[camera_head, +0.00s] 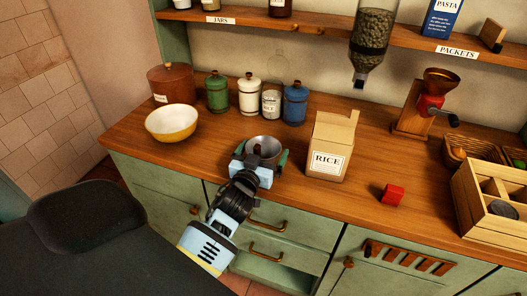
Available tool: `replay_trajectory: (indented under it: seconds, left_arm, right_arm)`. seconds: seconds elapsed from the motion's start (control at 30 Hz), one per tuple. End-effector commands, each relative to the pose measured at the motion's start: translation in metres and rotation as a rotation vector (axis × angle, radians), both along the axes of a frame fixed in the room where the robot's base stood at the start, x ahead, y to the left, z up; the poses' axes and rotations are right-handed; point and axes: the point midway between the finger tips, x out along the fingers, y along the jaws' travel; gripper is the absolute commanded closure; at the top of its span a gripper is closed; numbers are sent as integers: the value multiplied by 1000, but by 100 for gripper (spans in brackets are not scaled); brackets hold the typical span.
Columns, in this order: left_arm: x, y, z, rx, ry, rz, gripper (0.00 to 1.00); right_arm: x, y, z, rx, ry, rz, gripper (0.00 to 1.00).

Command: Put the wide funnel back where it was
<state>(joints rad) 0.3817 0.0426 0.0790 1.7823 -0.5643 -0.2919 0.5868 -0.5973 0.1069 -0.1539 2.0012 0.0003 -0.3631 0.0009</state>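A grey metal vessel with a wide round mouth, seemingly the wide funnel (265,145), is at the front of the wooden counter, left of the rice box. My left gripper (261,156) reaches it from the front, with its green-tipped fingers on either side. The fingers appear shut on it. The lower part of the funnel is hidden by the gripper, and I cannot tell whether it rests on the counter or is just above it. My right gripper is not in view.
A rice box (328,145) stands close to the right, with a red cup-like piece (393,194) beyond it. A yellow bowl (171,123) and several canisters, including a white one (249,96), stand left and behind. A dispenser (371,40) hangs above. Open counter (365,160) lies right of the box.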

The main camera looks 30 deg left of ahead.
Motion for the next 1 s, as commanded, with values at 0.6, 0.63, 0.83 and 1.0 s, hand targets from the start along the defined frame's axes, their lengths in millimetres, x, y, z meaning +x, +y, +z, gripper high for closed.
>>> replay_trajectory:
  seconds: [0.6,0.63,0.83,1.0]
  left_arm:
    - [-49,-12,1,-3,3,0,0]
    - [-55,-13,1,-3,2,0,0]
    - [-91,-21,2,-1,2,1,0]
    - [-110,-26,2,0,2,0,0]
  right_arm:
    - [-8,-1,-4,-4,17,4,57]
    - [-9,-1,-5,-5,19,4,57]
    - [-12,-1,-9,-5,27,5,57]
    - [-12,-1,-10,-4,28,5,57]
